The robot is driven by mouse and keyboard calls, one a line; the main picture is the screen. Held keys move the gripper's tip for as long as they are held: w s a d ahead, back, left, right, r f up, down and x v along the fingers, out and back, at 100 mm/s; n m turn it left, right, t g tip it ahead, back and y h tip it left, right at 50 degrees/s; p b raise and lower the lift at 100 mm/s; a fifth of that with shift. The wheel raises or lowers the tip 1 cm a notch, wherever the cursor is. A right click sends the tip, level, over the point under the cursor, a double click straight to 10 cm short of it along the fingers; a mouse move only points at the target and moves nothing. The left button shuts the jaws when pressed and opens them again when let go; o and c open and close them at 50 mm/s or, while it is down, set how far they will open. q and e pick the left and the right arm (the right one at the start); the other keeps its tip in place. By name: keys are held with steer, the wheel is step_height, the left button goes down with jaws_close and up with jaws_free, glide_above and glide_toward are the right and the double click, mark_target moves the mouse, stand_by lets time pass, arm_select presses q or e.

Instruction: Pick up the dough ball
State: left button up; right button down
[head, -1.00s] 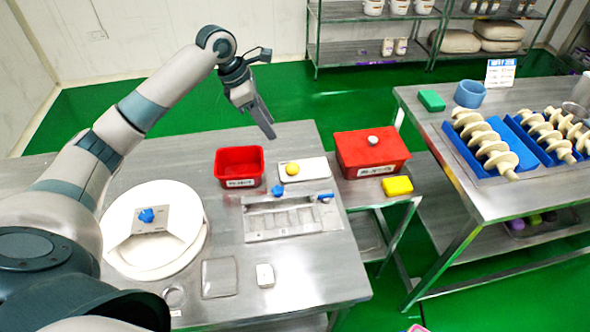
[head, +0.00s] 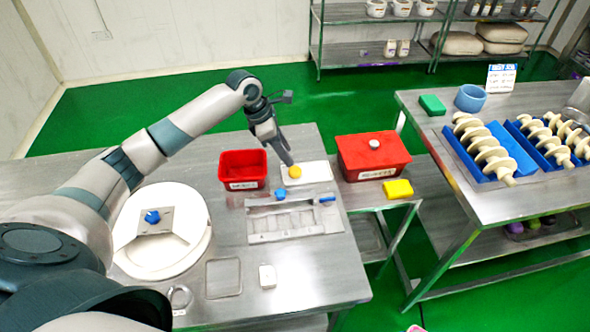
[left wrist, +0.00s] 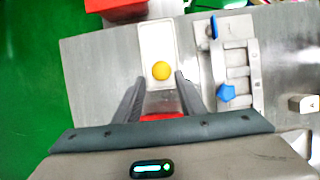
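The dough ball (head: 295,171) is small, round and yellow-orange. It sits on a white tray (head: 318,172) near the far edge of the steel table. My left gripper (head: 289,163) is just above and beside it in the head view. In the left wrist view the dough ball (left wrist: 161,70) lies just beyond the fingertips, roughly midway between them. The fingers (left wrist: 158,78) are apart with nothing between them. My right gripper is not in view.
An open red bin (head: 242,170) stands left of the tray, and a red lidded box (head: 372,156) stands right. A metal mould plate (head: 293,219) with blue knobs lies in front. A white round disc (head: 160,240) is at the left.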

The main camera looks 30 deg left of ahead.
mark_target(293, 168)
arm_select(q)
steer(key=shift+x, duration=1.1)
steer(key=shift+d+f+p, duration=0.1)
steer(key=shift+f+p, duration=0.35)
steer(key=shift+f, duration=0.05)
steer(key=p+x, duration=0.1)
steer(key=x, duration=0.2)
steer(key=shift+s+f, duration=0.1)
steer(key=shift+s, duration=0.05)
steer(key=shift+f, duration=0.55)
steer(key=c, duration=0.7)
